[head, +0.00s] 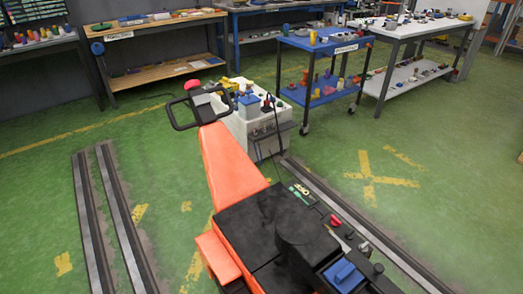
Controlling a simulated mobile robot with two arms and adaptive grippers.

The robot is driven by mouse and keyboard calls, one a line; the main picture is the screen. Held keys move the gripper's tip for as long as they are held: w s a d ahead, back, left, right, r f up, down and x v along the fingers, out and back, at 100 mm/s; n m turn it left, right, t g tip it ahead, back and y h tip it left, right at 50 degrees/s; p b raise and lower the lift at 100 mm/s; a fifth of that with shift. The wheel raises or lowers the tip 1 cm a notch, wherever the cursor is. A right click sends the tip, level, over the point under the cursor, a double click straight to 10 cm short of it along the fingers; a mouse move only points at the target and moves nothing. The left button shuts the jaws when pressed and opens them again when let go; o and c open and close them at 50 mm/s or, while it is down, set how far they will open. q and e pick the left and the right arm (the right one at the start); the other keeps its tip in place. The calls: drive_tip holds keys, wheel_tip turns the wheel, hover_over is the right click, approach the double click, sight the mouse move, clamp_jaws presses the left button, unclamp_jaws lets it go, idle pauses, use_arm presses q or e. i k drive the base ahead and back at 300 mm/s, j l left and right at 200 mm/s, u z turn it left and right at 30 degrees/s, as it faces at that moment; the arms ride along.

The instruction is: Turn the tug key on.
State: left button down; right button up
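An orange and black machine that looks like the tug (228,160) fills the lower middle, with an orange tapering arm and a black top. A black loop handle (180,113) with a red knob (191,85) is at the arm's far end. Small fittings sit along its right edge, among them a red one (335,220), a green and yellow one (300,191) and a blue block (343,275). I cannot tell which, if any, is the key, or its position. Neither of my grippers is in view.
A white box unit (268,143) with small items on top stands beyond the tug. A blue cart (325,92) stands behind it. Workbenches (150,28) line the back. Floor rails (121,215) run on the left, another on the right (360,222). Green floor is clear at the right.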

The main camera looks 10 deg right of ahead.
sight(364, 247)
drive_tip(key=z, duration=1.3)
